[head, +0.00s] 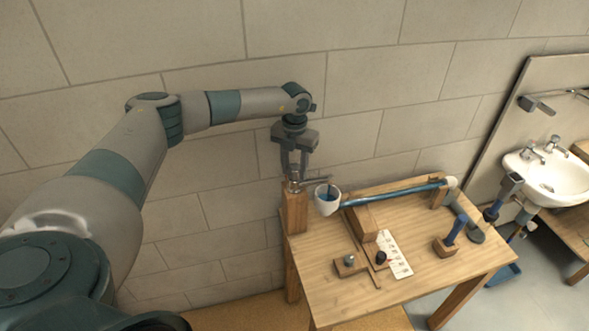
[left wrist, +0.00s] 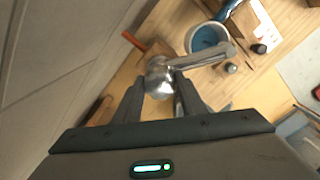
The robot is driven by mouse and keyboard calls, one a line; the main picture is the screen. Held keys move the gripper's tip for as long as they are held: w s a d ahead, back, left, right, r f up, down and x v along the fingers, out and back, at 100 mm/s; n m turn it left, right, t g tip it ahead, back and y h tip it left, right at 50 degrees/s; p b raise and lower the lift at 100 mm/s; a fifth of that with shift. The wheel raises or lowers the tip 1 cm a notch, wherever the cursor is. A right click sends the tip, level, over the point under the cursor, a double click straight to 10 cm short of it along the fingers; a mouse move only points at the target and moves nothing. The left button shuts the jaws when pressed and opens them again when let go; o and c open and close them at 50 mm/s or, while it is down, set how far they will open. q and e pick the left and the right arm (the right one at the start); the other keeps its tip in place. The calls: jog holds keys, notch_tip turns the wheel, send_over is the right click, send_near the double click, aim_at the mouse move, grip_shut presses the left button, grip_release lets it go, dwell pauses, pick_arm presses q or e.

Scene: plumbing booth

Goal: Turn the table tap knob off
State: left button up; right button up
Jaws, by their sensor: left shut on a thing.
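The chrome table tap (head: 318,180) sits on top of a wooden post (head: 294,212) at the left end of the table, its spout pointing right. My left gripper (head: 295,178) comes down from above and is shut on the tap knob. In the left wrist view, the shiny rounded knob (left wrist: 159,78) lies between the fingers (left wrist: 158,98), with the spout (left wrist: 205,57) running off to the right. The fingers hide part of the knob in the head view. My right gripper is in neither view.
A white cup (head: 327,206) with blue inside is under the spout. A blue pipe (head: 392,193) runs right from it over the wooden table (head: 445,275). A white marked plate (head: 395,254) and small wooden blocks lie in front. A white sink (head: 558,180) is at right.

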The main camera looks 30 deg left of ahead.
pick_arm(q)
jog(key=shift+f+m+b, duration=0.1)
jog(key=shift+m+b, duration=0.3)
jog(key=shift+b, duration=0.15)
jog(key=m+b, duration=0.8)
jog(key=b, duration=0.1)
jog(key=shift+m+b, duration=0.95)
jog(key=shift+m, duration=0.05)
jog(key=m+b, duration=0.2)
jog(key=m, duration=0.1)
jog(key=shift+w+r+m+b, duration=0.1)
jog(key=shift+r+m+b, duration=0.1)
jog(key=shift+m+b, duration=0.85)
jog(key=shift+m, duration=0.35)
jog(key=o, duration=1.1)
jog(key=shift+c, duration=0.2)
